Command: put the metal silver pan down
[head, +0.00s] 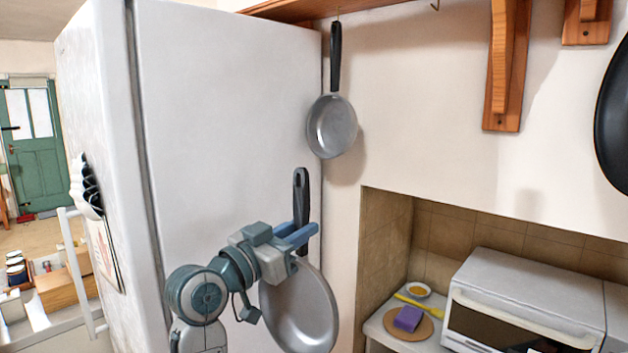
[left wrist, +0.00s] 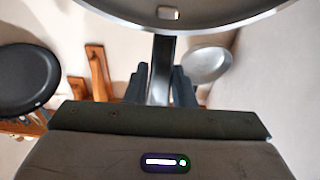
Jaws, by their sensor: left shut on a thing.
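A silver metal pan (head: 305,312) with a black handle hangs down from my left gripper (head: 304,234). The gripper is shut on its handle, and the handle's end points up. The pan is in the air in front of the white fridge. In the left wrist view the pan's rim (left wrist: 200,27) fills the top and its handle runs down between the fingers (left wrist: 161,88). A second silver pan (head: 332,126) hangs by its black handle from a hook under the wooden shelf. It also shows in the left wrist view (left wrist: 207,64). My right gripper is not in view.
The white fridge (head: 225,110) stands close behind my arm. At the lower right, a white toaster oven (head: 525,305) sits in a tiled alcove, beside a round board (head: 422,329) with a purple sponge (head: 408,318). A black pan (head: 615,120) hangs at the right edge.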

